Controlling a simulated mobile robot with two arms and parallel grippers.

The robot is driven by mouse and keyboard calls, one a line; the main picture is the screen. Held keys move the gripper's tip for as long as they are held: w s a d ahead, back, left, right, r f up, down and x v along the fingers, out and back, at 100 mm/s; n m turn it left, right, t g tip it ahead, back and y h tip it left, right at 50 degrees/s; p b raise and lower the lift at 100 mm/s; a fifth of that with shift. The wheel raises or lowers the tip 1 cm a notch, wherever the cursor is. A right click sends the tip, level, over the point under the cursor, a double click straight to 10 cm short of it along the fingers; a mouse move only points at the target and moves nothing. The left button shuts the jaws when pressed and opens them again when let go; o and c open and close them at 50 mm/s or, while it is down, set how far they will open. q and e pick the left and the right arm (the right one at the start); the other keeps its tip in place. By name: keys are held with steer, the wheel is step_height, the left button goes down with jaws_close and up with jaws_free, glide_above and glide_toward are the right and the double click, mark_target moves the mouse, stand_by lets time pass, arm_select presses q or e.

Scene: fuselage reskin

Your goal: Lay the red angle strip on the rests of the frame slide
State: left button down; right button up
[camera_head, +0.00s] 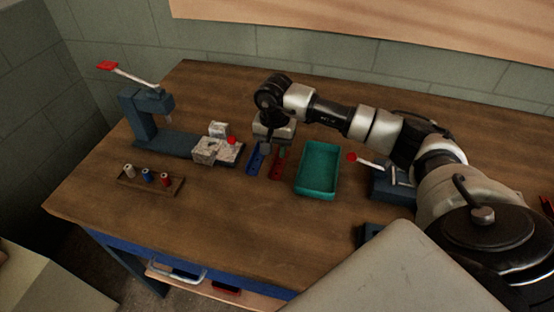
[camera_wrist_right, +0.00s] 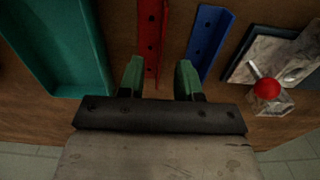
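The red angle strip (camera_head: 277,168) lies on the wooden table, between the blue strip and the green tray. In the right wrist view, the red strip (camera_wrist_right: 152,42) runs away from me, its near end between the fingers and closer to the left one. My right gripper (camera_head: 270,150) is over the far end of the strips; in the wrist view its green fingertips (camera_wrist_right: 160,78) are apart. Contact with the strip cannot be told. The likely frame slide, a pale grey block assembly (camera_head: 207,152) with a red knob, is left of the strips; its rests are not clear. My left gripper is not in view.
A blue angle strip (camera_head: 256,158) lies just left of the red one. The green tray (camera_head: 318,170) stands close on the right. A blue press-like tool (camera_head: 144,120) and a wooden holder with spools (camera_head: 150,181) are at left. The front table middle is clear.

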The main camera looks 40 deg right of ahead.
mark_target(275, 157)
step_height(275, 157, down, 4)
steer(key=shift+r, duration=0.25)
jaws_close()
steer(key=shift+r, duration=0.15)
